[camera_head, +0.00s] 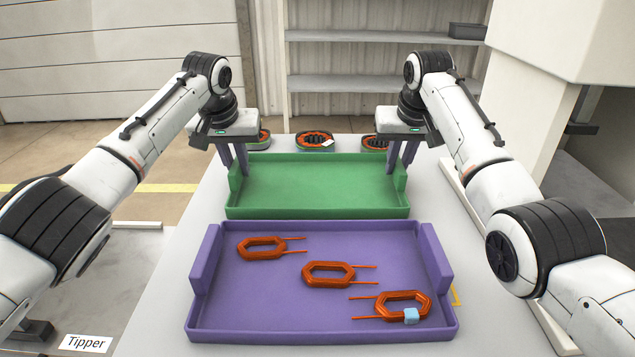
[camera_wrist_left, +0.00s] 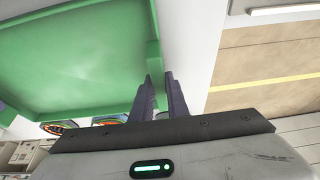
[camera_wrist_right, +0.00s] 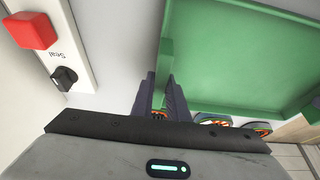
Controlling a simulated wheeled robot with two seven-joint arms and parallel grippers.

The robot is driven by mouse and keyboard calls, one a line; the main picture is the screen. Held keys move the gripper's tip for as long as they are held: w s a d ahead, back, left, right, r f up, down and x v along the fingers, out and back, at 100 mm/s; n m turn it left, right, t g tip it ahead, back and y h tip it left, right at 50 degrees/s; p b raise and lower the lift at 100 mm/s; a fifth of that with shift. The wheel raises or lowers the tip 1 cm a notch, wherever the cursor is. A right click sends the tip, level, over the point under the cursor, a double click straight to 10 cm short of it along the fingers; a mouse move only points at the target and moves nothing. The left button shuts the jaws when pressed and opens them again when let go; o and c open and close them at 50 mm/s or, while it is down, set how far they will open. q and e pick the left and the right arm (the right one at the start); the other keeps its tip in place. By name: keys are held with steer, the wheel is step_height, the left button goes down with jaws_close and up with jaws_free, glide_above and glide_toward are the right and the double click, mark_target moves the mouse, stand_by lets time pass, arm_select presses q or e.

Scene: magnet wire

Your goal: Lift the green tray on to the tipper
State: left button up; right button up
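The green tray (camera_head: 318,186) is empty and looks level at the middle of the table, behind the purple tray. Its raised side walls stand left and right. My left gripper (camera_head: 234,160) has its fingers on both sides of the left wall; the left wrist view shows the wall between the fingers (camera_wrist_left: 160,85). My right gripper (camera_head: 400,158) straddles the right wall in the same way, with its fingers close together around it in the right wrist view (camera_wrist_right: 162,85). I cannot tell whether the tray touches the table. A "Tipper" label (camera_head: 85,343) lies at the lower left; the tipper itself is not clear.
A panel with a red button (camera_wrist_right: 30,31) lies beside the right gripper.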

arm_select(q)
steer(key=shift+r, duration=0.1)
jaws_close()
arm_select(e)
jaws_close()
